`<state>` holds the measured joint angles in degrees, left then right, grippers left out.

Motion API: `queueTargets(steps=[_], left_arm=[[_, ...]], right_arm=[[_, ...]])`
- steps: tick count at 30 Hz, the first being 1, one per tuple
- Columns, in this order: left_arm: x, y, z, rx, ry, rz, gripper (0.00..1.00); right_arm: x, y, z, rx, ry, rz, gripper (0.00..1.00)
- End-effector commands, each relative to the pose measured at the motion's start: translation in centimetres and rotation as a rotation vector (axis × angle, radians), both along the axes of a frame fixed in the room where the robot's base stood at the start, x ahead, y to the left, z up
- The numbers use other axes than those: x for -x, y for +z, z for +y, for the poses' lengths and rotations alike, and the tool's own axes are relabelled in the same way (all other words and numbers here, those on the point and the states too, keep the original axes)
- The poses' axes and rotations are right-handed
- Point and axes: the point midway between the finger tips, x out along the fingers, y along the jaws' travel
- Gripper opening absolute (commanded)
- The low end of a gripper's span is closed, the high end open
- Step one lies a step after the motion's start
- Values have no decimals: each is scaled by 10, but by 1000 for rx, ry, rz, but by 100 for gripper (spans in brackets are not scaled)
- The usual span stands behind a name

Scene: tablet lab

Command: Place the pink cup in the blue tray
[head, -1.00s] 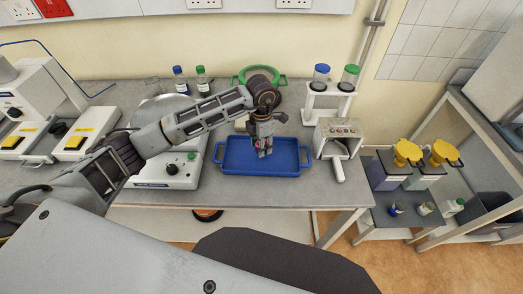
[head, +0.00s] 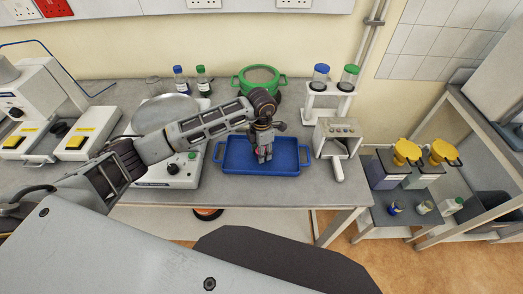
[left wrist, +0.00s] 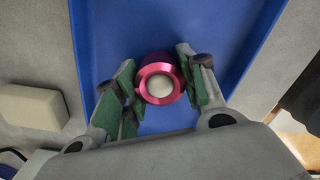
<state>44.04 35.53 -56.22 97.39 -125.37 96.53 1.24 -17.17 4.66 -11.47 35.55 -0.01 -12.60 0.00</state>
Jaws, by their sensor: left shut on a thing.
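The blue tray (head: 232,153) lies on the grey bench in the head view and fills much of the left wrist view (left wrist: 225,35). My left gripper (head: 264,157) is over the middle of the tray. In the left wrist view, the fingers (left wrist: 160,92) are shut on the pink cup (left wrist: 160,69), one on each side. The cup shows as a shiny pink ring with a pale round centre, seen from above against the tray floor. Whether its base touches the tray I cannot tell. In the head view the gripper mostly hides the cup. My right gripper is out of view.
A hotplate-like device (head: 172,168) stands left of the tray. A green-rimmed pot (head: 246,82) is behind it. A white rack with two jars (head: 328,100) and a grey device (head: 340,130) stand to the right. Bare bench shows in front of the tray.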

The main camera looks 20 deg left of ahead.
Motion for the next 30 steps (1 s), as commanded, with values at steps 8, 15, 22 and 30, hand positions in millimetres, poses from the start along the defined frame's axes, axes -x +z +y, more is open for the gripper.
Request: queueTargets(steps=[8, 15, 22, 30], left_arm=[[0, -4, 0, 0, 0, 0, 14], [0, -3, 0, 0, 0, 0, 62], [0, -3, 0, 0, 0, 0, 62], [0, 2, 0, 1, 0, -1, 62]], right_arm=[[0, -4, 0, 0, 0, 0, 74], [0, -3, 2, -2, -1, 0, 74], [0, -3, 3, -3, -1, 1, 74], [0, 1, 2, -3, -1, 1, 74]])
